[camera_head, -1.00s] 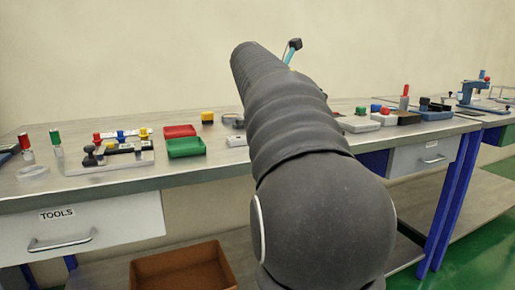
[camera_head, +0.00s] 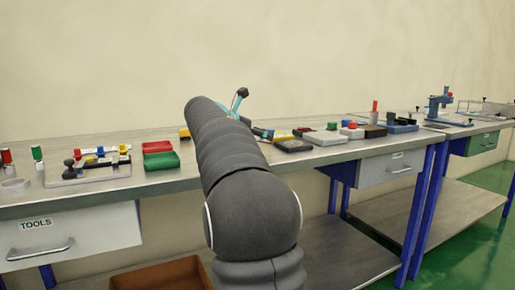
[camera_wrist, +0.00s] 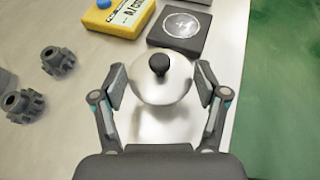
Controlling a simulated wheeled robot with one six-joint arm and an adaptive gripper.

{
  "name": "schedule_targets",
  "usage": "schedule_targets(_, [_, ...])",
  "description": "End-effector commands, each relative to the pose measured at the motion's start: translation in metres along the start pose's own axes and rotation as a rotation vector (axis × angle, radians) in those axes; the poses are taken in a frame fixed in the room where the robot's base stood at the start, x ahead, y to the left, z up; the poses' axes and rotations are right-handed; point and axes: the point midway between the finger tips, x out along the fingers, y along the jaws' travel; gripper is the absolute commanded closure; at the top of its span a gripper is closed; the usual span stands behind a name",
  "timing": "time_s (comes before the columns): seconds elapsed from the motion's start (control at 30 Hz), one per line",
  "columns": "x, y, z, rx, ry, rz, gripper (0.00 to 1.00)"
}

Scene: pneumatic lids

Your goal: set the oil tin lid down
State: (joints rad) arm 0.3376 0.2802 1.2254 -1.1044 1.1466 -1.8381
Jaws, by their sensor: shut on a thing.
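The oil tin lid (camera_wrist: 146,88) is a round silvery disc with a black knob (camera_wrist: 159,64) on top. In the wrist view it sits between the two fingers of my gripper (camera_wrist: 162,88), which is shut on it. The lid looks about level, over the pale bench top; I cannot tell whether it touches the bench. In the head view my arm hides the lid, and only a small part of my gripper (camera_head: 240,97) shows beyond the arm.
A black square block (camera_wrist: 180,27) with a round emblem and a yellow box (camera_wrist: 118,14) lie beyond the lid. Dark gear-like parts (camera_wrist: 24,104) lie to the left. The bench edge is close on the right, with green floor (camera_wrist: 285,100) beyond. Bare bench (camera_wrist: 75,130) shows at left.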

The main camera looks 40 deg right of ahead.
Motion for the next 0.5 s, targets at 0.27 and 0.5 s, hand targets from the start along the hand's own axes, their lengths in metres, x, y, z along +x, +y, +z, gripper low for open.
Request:
schedule_targets(0.27, [0.008,0.004,-0.022,-0.003,0.001,0.001,0.61])
schedule_targets(0.5, [0.015,0.003,-0.039,0.0,0.0,0.002,0.61])
